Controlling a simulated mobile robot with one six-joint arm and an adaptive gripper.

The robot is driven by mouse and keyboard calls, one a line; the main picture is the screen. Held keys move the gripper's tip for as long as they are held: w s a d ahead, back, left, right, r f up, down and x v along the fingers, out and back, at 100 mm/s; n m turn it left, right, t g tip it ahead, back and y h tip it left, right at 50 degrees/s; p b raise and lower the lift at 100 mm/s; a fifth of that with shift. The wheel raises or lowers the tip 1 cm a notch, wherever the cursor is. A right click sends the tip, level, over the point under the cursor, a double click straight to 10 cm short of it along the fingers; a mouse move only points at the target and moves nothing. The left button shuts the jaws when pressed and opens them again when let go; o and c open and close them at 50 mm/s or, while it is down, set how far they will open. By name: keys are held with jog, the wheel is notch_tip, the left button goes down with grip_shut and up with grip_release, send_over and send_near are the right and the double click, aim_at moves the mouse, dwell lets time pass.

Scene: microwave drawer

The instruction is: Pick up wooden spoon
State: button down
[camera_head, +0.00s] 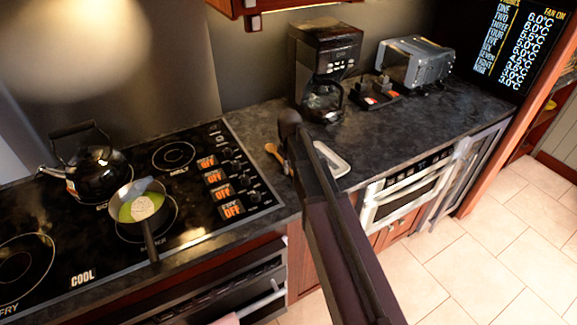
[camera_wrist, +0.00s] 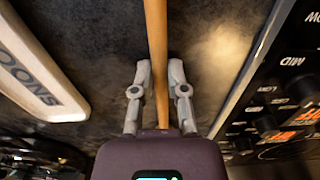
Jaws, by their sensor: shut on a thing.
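The wooden spoon (camera_wrist: 156,35) shows in the wrist view as a light brown handle running lengthwise between the fingers of my gripper (camera_wrist: 159,75). My gripper is shut on the handle, one grey finger on each side. In the head view, the wooden spoon's rounded end (camera_head: 271,149) shows over the dark counter, just right of the cooktop. My arm hides most of the spoon and my gripper there. I cannot tell whether the spoon touches the counter.
A white lettered object (camera_wrist: 38,65) lies left of the spoon; the cooktop controls (camera_wrist: 285,105) are to the right. The cooktop holds a black kettle (camera_head: 98,170) and a pot (camera_head: 140,205) of green contents. A coffee maker (camera_head: 325,60) and toaster (camera_head: 415,62) stand behind.

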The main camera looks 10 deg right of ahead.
aim_at(290, 168)
jog(key=shift+r, duration=0.1)
notch_tip(290, 168, up, 3)
jog(key=p, duration=0.3)
jog(key=shift+r+p, duration=0.2)
jog(key=shift+p, duration=0.1)
jog(key=s, duration=0.5)
jog(key=s+a+r+p, duration=0.1)
jog(key=s, duration=0.4)
jog(key=s+a, duration=0.1)
jog(key=s, duration=0.4)
jog(key=shift+s+a+r, duration=0.2)
jog(key=shift+s+a, duration=0.05)
jog(key=shift+s, duration=0.15)
jog(key=shift+s, duration=0.15)
